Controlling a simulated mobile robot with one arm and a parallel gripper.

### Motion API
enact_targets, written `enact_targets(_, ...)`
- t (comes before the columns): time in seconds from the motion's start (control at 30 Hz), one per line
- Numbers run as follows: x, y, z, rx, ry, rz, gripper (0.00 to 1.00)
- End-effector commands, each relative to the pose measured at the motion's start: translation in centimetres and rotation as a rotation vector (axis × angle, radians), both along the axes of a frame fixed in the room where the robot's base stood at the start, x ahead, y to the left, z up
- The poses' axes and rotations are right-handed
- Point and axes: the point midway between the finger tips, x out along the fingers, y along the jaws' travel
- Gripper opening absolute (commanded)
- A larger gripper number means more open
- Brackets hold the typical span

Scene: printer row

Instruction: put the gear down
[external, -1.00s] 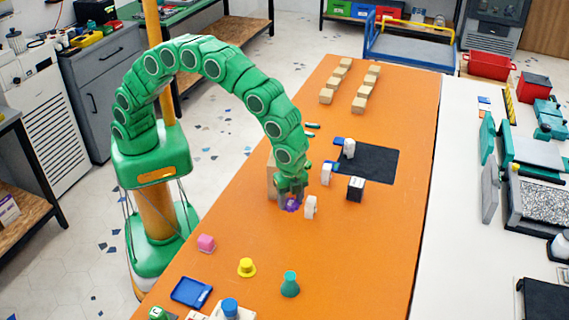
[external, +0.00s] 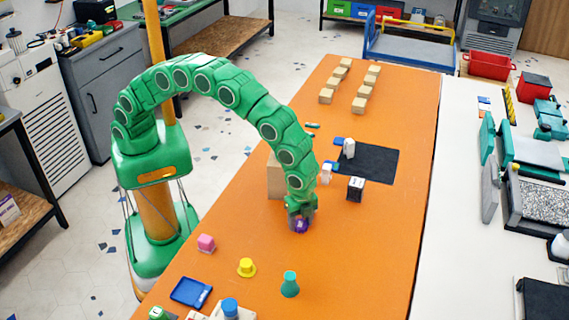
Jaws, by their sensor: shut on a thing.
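The purple gear (external: 301,226) is at the tip of my gripper (external: 301,218), low over the orange table (external: 340,260). My gripper is shut on the gear, and its fingers hide part of it. I cannot tell whether the gear touches the table top.
A tan block (external: 275,177) stands just behind my gripper. The table's right front is clear.

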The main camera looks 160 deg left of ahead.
Motion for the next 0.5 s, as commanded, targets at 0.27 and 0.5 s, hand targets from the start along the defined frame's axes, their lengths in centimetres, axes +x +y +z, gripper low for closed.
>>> enact_targets(0.27,0.04,0.04,-0.29,0.001,-0.001,0.0,0.25)
enact_targets(0.5,0.06,0.05,-0.52,0.001,-0.002,0.0,0.68)
